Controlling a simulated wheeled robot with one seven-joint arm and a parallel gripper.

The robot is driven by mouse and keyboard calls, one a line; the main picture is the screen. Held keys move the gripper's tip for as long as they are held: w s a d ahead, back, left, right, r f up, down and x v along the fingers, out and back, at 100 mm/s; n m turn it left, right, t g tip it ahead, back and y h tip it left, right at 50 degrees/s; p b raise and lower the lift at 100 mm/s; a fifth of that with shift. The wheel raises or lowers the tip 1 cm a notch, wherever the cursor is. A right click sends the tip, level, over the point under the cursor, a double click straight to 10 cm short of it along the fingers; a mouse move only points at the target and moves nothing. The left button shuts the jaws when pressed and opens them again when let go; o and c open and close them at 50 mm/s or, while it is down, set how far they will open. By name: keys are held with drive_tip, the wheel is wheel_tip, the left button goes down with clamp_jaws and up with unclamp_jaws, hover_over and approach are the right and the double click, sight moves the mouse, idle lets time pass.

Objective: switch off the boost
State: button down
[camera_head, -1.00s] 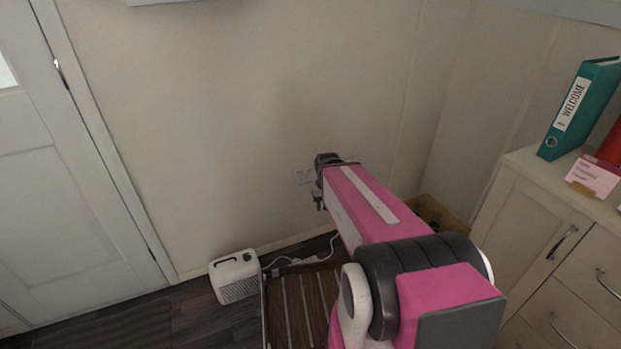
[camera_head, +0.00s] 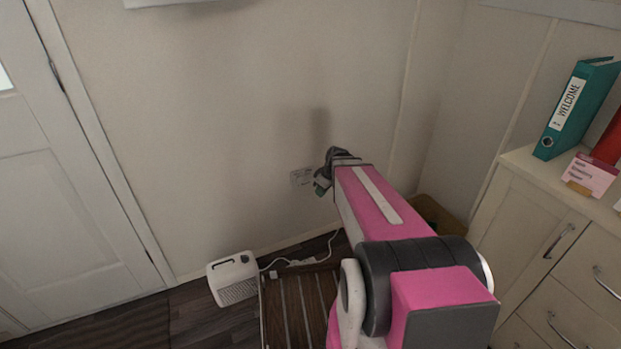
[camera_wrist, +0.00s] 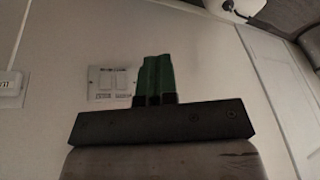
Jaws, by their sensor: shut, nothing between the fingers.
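A white switch plate (camera_head: 301,177) is on the wall in the head view, just left of my gripper. In the wrist view the plate (camera_wrist: 110,82) shows two rocker switches side by side, with small dark lettering above and below that is too small to read. I cannot tell which switch is the boost, or its position. My gripper (camera_wrist: 154,78) has green fingers, held together and empty, to the right of the plate. In the head view the gripper (camera_head: 320,188) is small and partly hidden by my wrist. I cannot tell whether the fingers touch the wall.
Another white wall fitting (camera_wrist: 10,88) is at the left edge of the wrist view. A white heater (camera_head: 233,279) stands on the floor by a slatted wooden piece (camera_head: 290,310). A cabinet (camera_head: 535,215) with a teal binder (camera_head: 578,108) is at the right.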

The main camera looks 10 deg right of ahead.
sight(310, 177)
drive_tip(key=w+d+n+t+y, duration=0.1)
drive_tip(key=w+d+n, duration=0.1)
drive_tip(key=w+n, duration=0.3)
drive_tip(key=w+d+n+t+y, duration=0.2)
drive_tip(key=w+d+n, duration=0.1)
drive_tip(key=w+n, duration=0.2)
drive_tip(key=shift+w+d+f, duration=0.3)
drive_tip(key=shift+w, duration=0.85)
drive_tip(key=shift+a+f, duration=0.1)
drive_tip(key=x, duration=0.3)
drive_tip(key=w+x, duration=0.1)
drive_tip(key=x, duration=0.3)
drive_tip(key=w+r+x, duration=0.1)
drive_tip(key=x, duration=0.3)
drive_tip(key=shift+w, duration=0.25)
drive_tip(key=shift+w+a+r, duration=0.15)
drive_tip(key=shift+w+r, duration=0.05)
drive_tip(key=shift+w, duration=0.3)
